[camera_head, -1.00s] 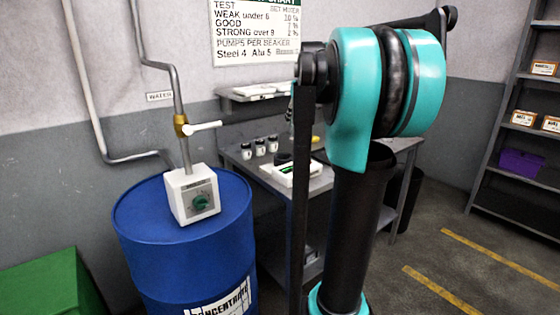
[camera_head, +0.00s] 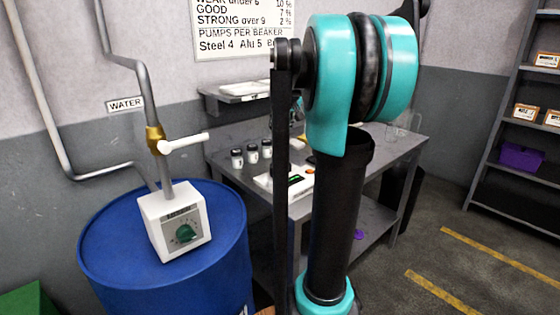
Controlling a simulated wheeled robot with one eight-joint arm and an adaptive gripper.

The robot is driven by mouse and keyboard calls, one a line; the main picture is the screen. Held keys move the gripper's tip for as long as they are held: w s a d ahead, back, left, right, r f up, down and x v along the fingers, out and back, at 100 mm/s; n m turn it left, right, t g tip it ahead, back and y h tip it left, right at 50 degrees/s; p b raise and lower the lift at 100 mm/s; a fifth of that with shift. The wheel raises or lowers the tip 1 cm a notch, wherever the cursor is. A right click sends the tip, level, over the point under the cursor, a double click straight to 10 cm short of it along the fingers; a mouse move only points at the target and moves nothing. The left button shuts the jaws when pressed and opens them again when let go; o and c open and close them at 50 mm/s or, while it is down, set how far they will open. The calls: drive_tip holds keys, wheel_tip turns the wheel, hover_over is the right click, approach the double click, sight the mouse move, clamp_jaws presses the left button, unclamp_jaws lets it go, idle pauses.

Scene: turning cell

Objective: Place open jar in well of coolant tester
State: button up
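The coolant tester is a white low box (camera_head: 264,183) with a small green display, on the grey bench behind my arm. A dark link of my arm crosses in front of it, so its well cannot be made out. Three small white jars with dark tops (camera_head: 252,153) stand in a row on the bench, left of and behind the tester. I cannot make out an open jar. My gripper is not clearly visible; my large teal and black arm blocks the middle of the view.
A clear glass vessel (camera_head: 408,122) stands at the bench's right end. Shelves (camera_head: 510,150) are at far right. The floor between is clear.

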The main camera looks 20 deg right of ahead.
wheel_tip(320, 180, down, 13)
drive_tip(key=shift+f, duration=0.2)
idle(0.3)
drive_tip(key=shift+f, duration=0.1)
drive_tip(key=o, duration=1.1)
drive_tip(key=shift+o, duration=0.2)
drive_tip(key=v, duration=1.2)
